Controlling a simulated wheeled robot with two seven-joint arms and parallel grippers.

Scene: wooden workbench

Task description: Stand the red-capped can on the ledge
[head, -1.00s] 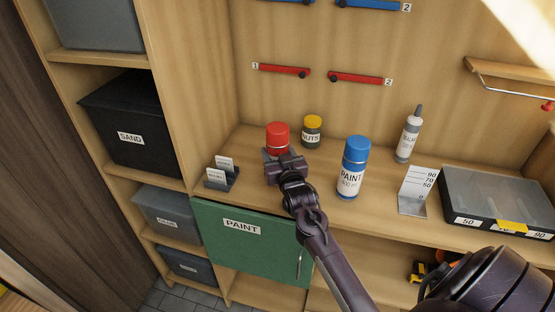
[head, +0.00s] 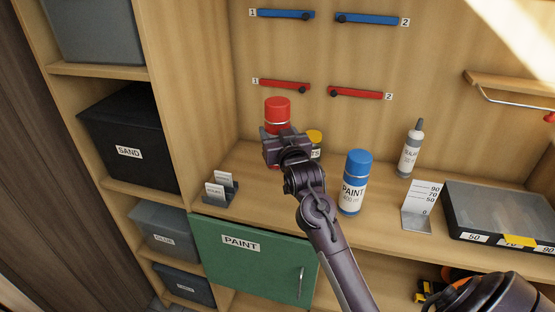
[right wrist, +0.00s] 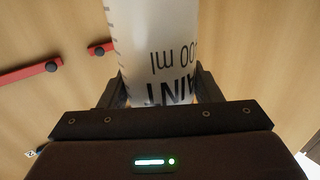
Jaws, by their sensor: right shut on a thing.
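The red-capped can (head: 277,111) is upright in my right gripper (head: 284,138), raised above the back left of the bench top. Its lower part is mostly hidden behind the gripper in the head view. In the right wrist view the can's white body (right wrist: 153,45) stands between the fingers, with its black lettering upside down. My right gripper is shut on it. A wooden ledge (head: 510,73) with a metal rail below it is on the back wall at the upper right. My left gripper is not in view.
A yellow-capped jar (head: 315,138) stands just right of the held can. A blue-capped paint can (head: 354,183), a sealant tube (head: 410,149), a scale stand (head: 420,206) and a clear-lidded case (head: 498,209) stand further right. A card holder (head: 221,190) is at left.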

